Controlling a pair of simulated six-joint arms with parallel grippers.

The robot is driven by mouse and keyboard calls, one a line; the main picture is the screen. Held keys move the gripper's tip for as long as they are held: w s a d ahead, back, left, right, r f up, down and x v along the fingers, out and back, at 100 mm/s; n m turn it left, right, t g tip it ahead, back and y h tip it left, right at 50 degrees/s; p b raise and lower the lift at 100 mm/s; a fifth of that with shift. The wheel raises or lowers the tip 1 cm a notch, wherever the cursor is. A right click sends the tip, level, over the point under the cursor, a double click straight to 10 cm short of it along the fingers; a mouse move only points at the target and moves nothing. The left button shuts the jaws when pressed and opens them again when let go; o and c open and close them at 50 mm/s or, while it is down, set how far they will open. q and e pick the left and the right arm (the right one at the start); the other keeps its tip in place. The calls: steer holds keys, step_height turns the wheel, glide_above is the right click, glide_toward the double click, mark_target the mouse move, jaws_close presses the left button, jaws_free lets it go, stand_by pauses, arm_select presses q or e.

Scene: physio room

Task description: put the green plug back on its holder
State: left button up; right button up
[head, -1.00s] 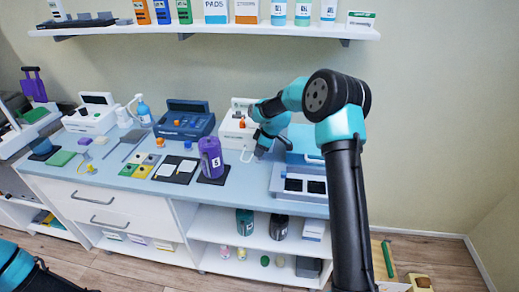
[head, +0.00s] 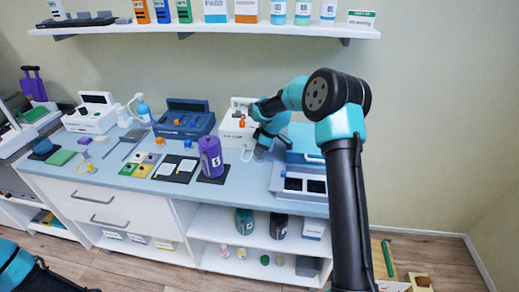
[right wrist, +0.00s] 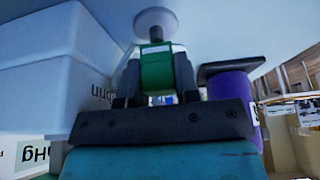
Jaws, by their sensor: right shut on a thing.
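My right gripper (head: 262,150) is low over the blue counter, beside the white machine. In the right wrist view the gripper (right wrist: 155,85) is shut on the green plug (right wrist: 157,70). A pale round disc with a short dark stem (right wrist: 155,22), which looks like the holder, is right beyond the plug, in line with it. I cannot tell whether plug and stem touch. In the head view the gripper hides the plug. My left gripper is out of view; only part of its arm shows at the lower left.
The white machine (head: 236,135) stands close behind the gripper, with a cable in front. A purple bottle (head: 210,155) on a black mat is to the left. A grey tray with black pads (head: 290,200) and a blue box (head: 303,143) are to the right.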

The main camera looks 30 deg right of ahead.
steer(key=shift+f, duration=0.85)
stand_by(0.8)
steer(key=o, duration=0.8)
steer(key=shift+o, duration=0.4)
steer(key=o, duration=0.4)
steer(key=shift+w+r, duration=0.1)
steer(key=shift+r, duration=3.5)
